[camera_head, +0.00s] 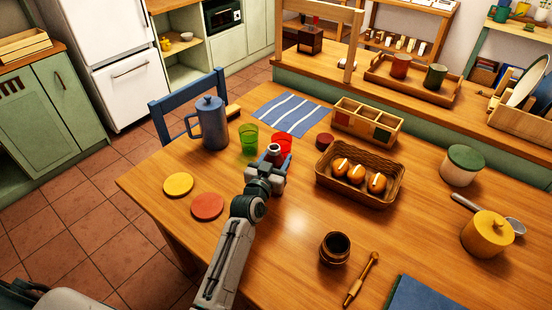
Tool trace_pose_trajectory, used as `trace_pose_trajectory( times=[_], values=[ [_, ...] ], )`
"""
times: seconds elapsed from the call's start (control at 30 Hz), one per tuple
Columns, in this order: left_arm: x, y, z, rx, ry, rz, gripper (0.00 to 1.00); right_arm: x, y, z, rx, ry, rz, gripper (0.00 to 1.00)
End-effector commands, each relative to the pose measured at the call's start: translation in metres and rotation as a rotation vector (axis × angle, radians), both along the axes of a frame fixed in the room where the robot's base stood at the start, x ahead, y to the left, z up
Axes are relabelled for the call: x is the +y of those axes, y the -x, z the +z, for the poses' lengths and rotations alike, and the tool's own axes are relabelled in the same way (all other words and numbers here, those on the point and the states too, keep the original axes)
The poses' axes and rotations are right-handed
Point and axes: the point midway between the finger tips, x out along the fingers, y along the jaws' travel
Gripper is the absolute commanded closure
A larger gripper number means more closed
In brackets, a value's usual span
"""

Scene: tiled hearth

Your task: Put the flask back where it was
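A blue-grey lidded vessel with a side handle (209,124) stands upright at the table's far left; it is the most flask-like thing I can make out. My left gripper (273,158) is over the table to the right of it, clearly apart from it, just in front of a red cup (283,141). The wrist hides part of the fingers, so I cannot tell whether they are open, shut or touching the cup. A green cup (250,139) stands between the vessel and the red cup. My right gripper is not in view.
A yellow coaster (178,184) and a red coaster (207,205) lie left of my arm. A bread basket (382,198), divided wooden box (392,137) and striped blue cloth (292,113) lie around the gripper. A brown pot (335,249) stands in front.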

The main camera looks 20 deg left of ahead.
Motion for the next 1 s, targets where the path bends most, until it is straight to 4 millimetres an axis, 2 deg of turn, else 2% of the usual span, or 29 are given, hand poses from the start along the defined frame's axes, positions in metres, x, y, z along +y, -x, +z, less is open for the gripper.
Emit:
trace_pose_trajectory(
  times=[0.23,0.27,0.33,0.37,0.73,0.87,1.0],
  values=[
    [0.000,0.000,-0.003,-0.002,0.000,0.000,0.86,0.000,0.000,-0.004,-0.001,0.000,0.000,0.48],
    [0.000,0.000,-0.002,0.000,0.000,0.000,0.42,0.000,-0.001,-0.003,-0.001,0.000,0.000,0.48],
    [0.000,0.000,-0.002,0.000,0.000,0.000,0.28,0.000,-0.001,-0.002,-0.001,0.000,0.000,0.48],
    [0.000,0.000,-0.002,0.000,0.000,0.000,0.26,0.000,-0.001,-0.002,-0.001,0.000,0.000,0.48],
    [0.000,0.002,0.001,0.001,0.000,0.000,0.26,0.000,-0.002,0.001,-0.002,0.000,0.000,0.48],
    [0.002,0.023,-0.003,0.002,0.001,0.000,0.26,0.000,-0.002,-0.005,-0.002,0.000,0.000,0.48],
    [0.004,0.055,-0.003,0.001,0.001,0.000,0.26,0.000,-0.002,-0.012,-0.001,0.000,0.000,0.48]
  ],
)
